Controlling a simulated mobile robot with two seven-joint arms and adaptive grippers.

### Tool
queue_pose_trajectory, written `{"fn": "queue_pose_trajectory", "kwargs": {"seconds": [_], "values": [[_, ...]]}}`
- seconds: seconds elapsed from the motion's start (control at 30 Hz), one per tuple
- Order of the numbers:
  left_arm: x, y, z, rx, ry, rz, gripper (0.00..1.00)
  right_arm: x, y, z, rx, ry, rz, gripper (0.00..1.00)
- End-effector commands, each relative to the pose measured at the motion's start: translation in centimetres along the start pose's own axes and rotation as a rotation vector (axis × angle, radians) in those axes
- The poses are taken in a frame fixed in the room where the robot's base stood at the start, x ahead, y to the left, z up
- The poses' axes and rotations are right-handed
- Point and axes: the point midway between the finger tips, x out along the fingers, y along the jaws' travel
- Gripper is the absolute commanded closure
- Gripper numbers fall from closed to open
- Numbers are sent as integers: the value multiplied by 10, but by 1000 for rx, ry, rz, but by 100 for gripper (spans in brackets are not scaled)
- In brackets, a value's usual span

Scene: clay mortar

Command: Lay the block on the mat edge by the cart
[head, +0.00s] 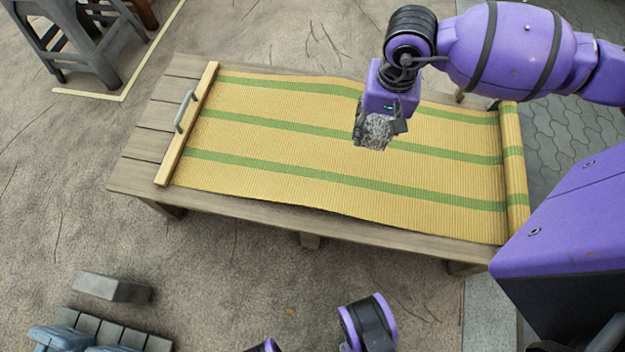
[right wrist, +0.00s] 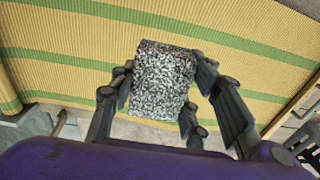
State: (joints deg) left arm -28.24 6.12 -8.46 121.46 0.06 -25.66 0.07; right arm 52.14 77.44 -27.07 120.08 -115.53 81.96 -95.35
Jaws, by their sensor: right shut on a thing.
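A speckled grey-and-white block (head: 373,132) is in my right gripper (head: 376,128), over the right half of the yellow mat (head: 290,170) with green stripes. The right wrist view shows the block (right wrist: 163,80) between the two dark fingers of my right gripper (right wrist: 160,95), which touch its sides. Whether the block's underside touches the mat is hidden. The mat lies on a wooden bench; its left edge is under a wooden bar and its right edge is rolled. I cannot make out a cart for certain. My left gripper is not seen.
The wooden bar (head: 187,125) carries a metal handle. Bare planks of the bench (head: 150,140) show left of it. A grey stool (head: 85,45) stands at the back left. A grey brick-like piece (head: 110,288) and dark slats (head: 115,333) lie at the lower left.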

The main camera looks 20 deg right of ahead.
Motion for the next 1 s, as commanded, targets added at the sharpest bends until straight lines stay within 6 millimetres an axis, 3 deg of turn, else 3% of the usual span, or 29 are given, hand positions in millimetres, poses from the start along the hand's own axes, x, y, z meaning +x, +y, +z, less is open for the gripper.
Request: {"fn": "queue_pose_trajectory", "kwargs": {"seconds": [0.03, 0.13, 0.37, 0.73, 0.9, 1.0], "values": [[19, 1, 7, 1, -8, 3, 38, 28, 1, 1, 0, -13, 9, 98], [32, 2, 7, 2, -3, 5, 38, 48, 2, 3, 0, -24, 16, 98], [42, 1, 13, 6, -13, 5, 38, 67, -7, 11, -3, -35, 17, 98], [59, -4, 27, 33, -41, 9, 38, 104, -73, 67, -4, -37, 13, 98], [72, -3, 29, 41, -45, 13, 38, 136, -89, 82, -1, -35, 18, 98], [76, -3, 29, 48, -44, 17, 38, 145, -95, 87, 0, -32, 19, 98]]}}
